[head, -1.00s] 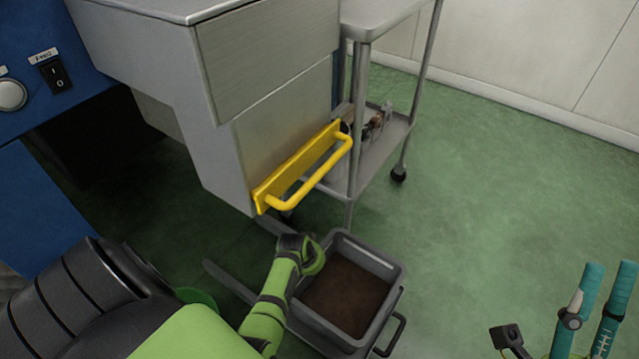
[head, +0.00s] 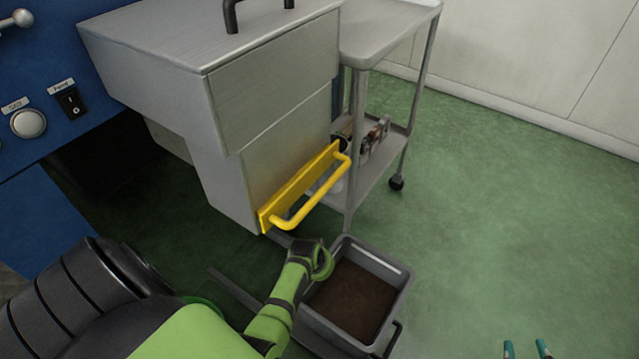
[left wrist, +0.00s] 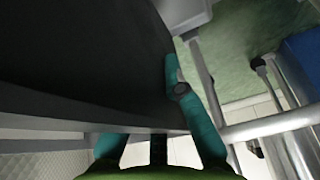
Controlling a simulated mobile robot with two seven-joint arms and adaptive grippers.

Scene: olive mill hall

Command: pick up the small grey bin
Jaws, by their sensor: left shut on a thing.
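The small grey bin (head: 404,285) is upright below the yellow handle, at the bottom middle of the head view, with brown material (head: 350,300) inside. A dark handle (head: 394,338) shows on its right side. My left arm reaches its left side; the fingers are hidden there. In the left wrist view my left gripper (left wrist: 158,135) has its teal fingers around a dark part, beneath a large dark surface. It is shut on the bin. Whether the bin is clear of its support I cannot tell. My right gripper (head: 526,349) shows only two fingertips, apart and empty.
A steel machine housing (head: 270,100) with a yellow handle (head: 310,190) overhangs just behind the bin. A steel trolley (head: 385,35) stands behind, with objects on its lower shelf. Grey rails (head: 235,287) lie left of the bin. The green floor to the right is clear.

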